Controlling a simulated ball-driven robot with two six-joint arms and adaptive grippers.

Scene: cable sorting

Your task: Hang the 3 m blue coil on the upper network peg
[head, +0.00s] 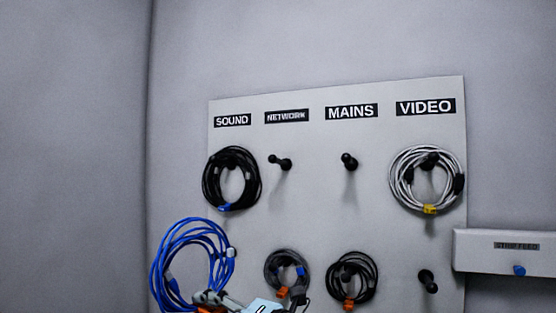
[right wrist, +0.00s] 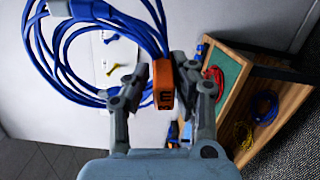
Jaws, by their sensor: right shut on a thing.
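The blue coil (head: 187,253) is at the lower left in the head view, in front of the board. In the right wrist view the blue coil (right wrist: 57,62) has an orange tag (right wrist: 163,84) whose lettering partly shows. My right gripper (right wrist: 158,88) is shut on the coil at this tag and holds it up. It also shows at the bottom of the head view (head: 215,300). The upper network peg (head: 280,162) is bare, below the NETWORK label (head: 287,116), up and right of the held coil. My left gripper is not in view.
A black coil (head: 206,184) hangs under SOUND and a white coil (head: 396,176) under VIDEO. The upper mains peg (head: 349,161) is bare. Smaller grey (head: 271,272) and black (head: 374,282) coils hang below. A wooden box (right wrist: 258,88) holds red, blue and yellow cables.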

